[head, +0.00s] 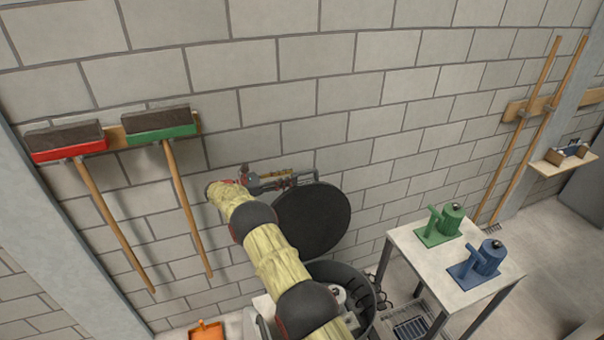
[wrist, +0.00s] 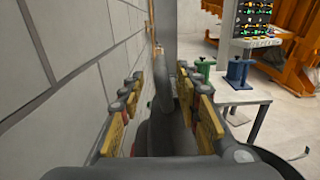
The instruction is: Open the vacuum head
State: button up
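The vacuum head (head: 312,222) is a round dark disc. It stands tipped up on edge near the block wall, above and behind the open dark drum (head: 372,300). My gripper (head: 290,180) is at the disc's upper edge, close to the wall. In the wrist view my gripper (wrist: 165,105) has its yellow-padded fingers spread wide apart. A dark grey, tube-like part (wrist: 162,65) shows between and beyond them. I cannot tell whether a finger touches it. My arm hides part of the drum.
A white table (head: 455,265) at the right holds a green can (head: 443,223) and a blue can (head: 487,260). Red (head: 66,140) and green (head: 160,122) brooms hang on the wall at the left. An orange object (head: 206,331) is at the bottom.

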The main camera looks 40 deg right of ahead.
aim_at(313, 171)
jog(key=x, duration=0.7)
jog(key=shift+c, duration=0.8)
grip_shut()
jog(key=shift+r, duration=0.15)
